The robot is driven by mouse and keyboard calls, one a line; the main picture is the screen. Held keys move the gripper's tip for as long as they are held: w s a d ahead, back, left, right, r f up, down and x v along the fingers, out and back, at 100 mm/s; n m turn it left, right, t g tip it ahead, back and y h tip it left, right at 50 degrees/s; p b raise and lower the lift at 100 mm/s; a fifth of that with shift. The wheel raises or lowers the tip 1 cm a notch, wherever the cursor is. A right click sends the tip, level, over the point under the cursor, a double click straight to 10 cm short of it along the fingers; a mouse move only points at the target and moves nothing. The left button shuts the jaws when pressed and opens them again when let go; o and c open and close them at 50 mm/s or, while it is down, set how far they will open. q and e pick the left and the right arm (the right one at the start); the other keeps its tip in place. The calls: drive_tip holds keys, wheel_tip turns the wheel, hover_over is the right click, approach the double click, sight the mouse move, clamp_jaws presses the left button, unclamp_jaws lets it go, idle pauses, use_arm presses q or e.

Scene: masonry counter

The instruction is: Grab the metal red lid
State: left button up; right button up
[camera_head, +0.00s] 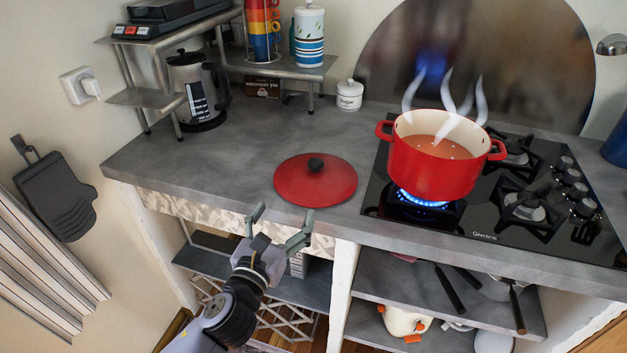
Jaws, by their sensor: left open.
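The red lid (315,184) lies flat on the grey counter, with a black knob (316,164) on top. It is left of the red pot (435,165), which sits on the lit burner of the gas hob with steam rising from it. My left gripper (278,222) is open and empty. It is in front of the counter's front edge, below and to the left of the lid in the picture, apart from the lid. My right gripper is not in view.
The black gas hob (470,222) takes the counter's right side, with a blue flame under the pot. A metal shelf (290,70) with cups, a canister and a kettle (197,90) stands at the back left. A small white jar (349,95) is behind the lid. Counter left of the lid is clear.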

use_arm(q)
approach(314, 169)
drive_tip(key=x, duration=0.4)
drive_tip(key=shift+w+a+r, duration=0.1)
drive_tip(key=shift+a+r, duration=0.15)
drive_tip(key=shift+a, duration=0.05)
drive_tip(key=shift+x, duration=2.85)
drive_tip(key=shift+d+f, duration=0.2)
drive_tip(key=shift+c, duration=0.4)
drive_tip(key=shift+s+f, duration=0.2)
drive_tip(key=shift+f, duration=0.05)
clamp_jaws()
drive_tip(key=shift+r, duration=0.1)
